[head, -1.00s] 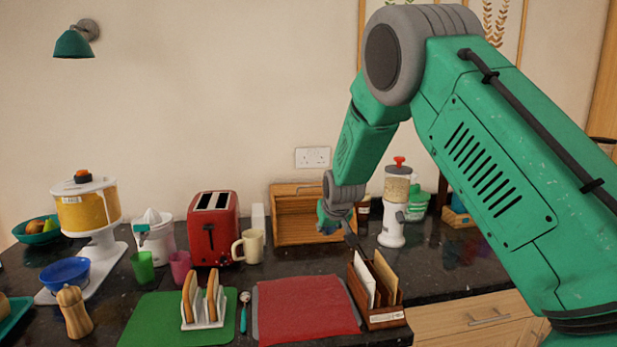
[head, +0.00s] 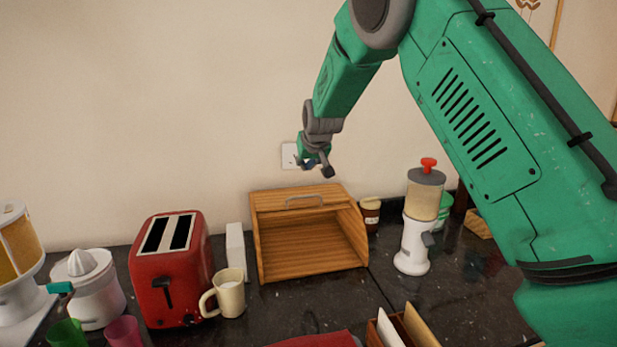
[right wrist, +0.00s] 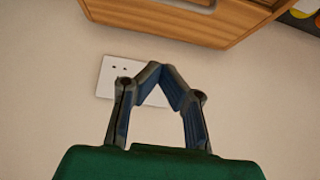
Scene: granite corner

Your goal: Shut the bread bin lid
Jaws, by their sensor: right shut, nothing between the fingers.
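The wooden bread bin (head: 310,248) stands against the wall in the head view, its front open and its inside empty. Its lid (head: 275,200) is up at the top, with a grey bar handle (head: 305,199). My right gripper (head: 327,171) is shut and empty, apart from the bin, and appears just above its top in the picture. In the right wrist view, the shut fingertips (right wrist: 156,68) point toward the bin's wood (right wrist: 185,22) at the top edge. My left gripper is not in view.
A red toaster (head: 172,265), a cream mug (head: 228,293) and a white box (head: 235,252) stand left of the bin. A brown jar (head: 370,214) and a dispenser (head: 418,218) stand to its right. A wall socket (head: 289,155) is behind the gripper.

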